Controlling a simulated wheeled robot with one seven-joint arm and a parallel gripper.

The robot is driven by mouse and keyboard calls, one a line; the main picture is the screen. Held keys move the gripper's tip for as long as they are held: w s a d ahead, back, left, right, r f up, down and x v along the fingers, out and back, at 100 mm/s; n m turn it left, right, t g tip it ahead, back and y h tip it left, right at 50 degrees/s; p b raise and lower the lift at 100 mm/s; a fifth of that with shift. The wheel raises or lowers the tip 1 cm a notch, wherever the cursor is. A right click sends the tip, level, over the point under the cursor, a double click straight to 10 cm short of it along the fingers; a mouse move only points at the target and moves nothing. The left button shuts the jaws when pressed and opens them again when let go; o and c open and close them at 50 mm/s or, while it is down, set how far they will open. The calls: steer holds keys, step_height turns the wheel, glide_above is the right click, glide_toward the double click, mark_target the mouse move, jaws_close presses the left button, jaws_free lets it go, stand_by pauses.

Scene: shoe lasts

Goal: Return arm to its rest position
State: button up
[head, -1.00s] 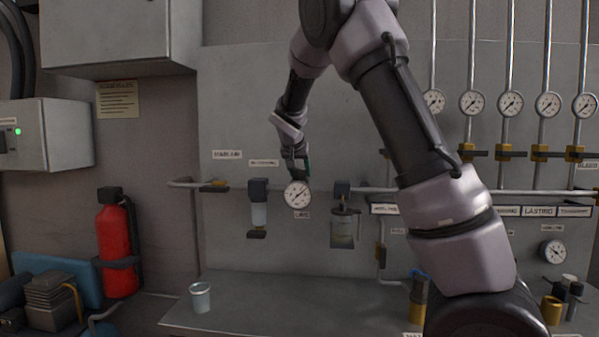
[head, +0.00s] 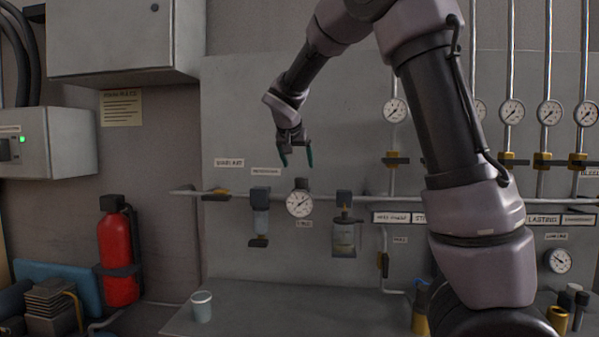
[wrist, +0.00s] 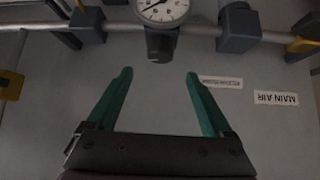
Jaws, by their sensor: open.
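My gripper (head: 296,158) is open and empty in the head view, with its green-tipped fingers pointing down in front of the grey panel (head: 330,100). It is just above a round pressure gauge (head: 299,204) on the horizontal pipe. In the wrist view the two green fingers (wrist: 160,100) are spread wide with nothing between them. The gauge (wrist: 163,8) shows upside down at the top edge there, beyond the fingertips. My arm reaches from the lower right up over the top of the picture and down to the gripper, hiding part of the gauge row.
A filter bowl (head: 261,222) and a lubricator (head: 344,235) hang from the pipe on either side of the gauge. Several gauges (head: 512,113) stand at right behind my arm. A cup (head: 202,306) stands on the bench (head: 270,310). A red extinguisher (head: 117,257) is at left.

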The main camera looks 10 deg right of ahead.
steer(key=shift+s+a+r, duration=0.2)
steer(key=shift+s+r, duration=0.25)
steer(key=shift+r, duration=0.05)
steer(key=shift+d, duration=0.1)
steer(key=s+d+f+g+y, duration=0.2)
steer(key=s+d+y, duration=0.1)
steer(key=s+d, duration=0.75)
steer(key=s+a+f+y, duration=0.1)
steer(key=s+a+y, duration=0.1)
steer(key=s, duration=2)
steer(key=shift+s+t, duration=0.3)
steer(key=shift+t, duration=0.1)
steer(key=shift+f, duration=0.1)
